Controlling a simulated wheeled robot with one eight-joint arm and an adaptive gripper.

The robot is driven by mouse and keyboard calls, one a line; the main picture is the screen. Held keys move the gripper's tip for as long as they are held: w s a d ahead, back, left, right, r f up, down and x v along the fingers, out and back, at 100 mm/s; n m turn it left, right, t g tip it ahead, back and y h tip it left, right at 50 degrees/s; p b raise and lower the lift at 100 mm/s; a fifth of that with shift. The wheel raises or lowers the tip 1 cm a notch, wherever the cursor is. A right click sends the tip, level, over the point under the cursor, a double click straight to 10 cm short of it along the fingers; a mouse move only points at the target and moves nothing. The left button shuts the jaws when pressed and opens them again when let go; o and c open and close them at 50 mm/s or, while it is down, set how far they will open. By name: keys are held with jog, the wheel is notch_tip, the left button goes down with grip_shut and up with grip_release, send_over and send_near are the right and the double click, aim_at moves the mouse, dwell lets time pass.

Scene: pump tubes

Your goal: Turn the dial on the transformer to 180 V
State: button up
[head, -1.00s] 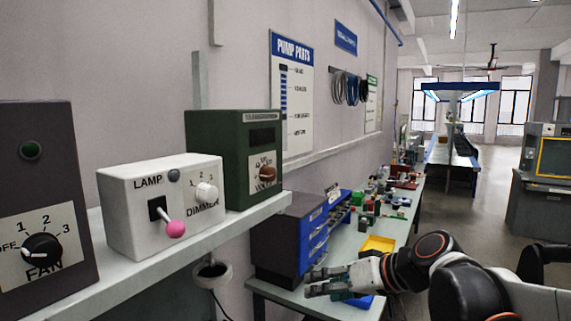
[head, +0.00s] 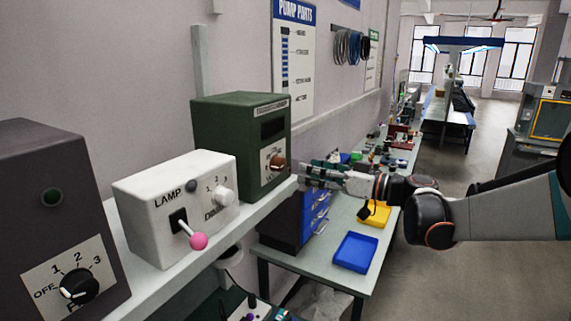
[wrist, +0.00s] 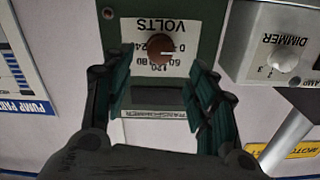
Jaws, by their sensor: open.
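The transformer is a dark green box (head: 237,148) at the right end of the wall shelf, with a brown dial (head: 277,162) on a white VOLTS plate. In the wrist view the transformer appears upside down, and its dial (wrist: 160,47) shows a small pale mark toward the picture's right. The exact setting is too small to read surely. My gripper (head: 306,172) is open and empty, just right of the transformer's front in the head view. In the wrist view my gripper (wrist: 163,72) has its fingers spread to either side, short of the dial and apart from it.
A white lamp dimmer box (head: 175,205) with a pink-tipped lever stands left of the transformer. A dark fan control box (head: 55,225) is further left.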

aim_at(284, 165)
jog(key=p+x, duration=0.1)
jog(key=x, duration=0.7)
jog(key=shift+a, duration=0.1)
jog(key=c, duration=1.1)
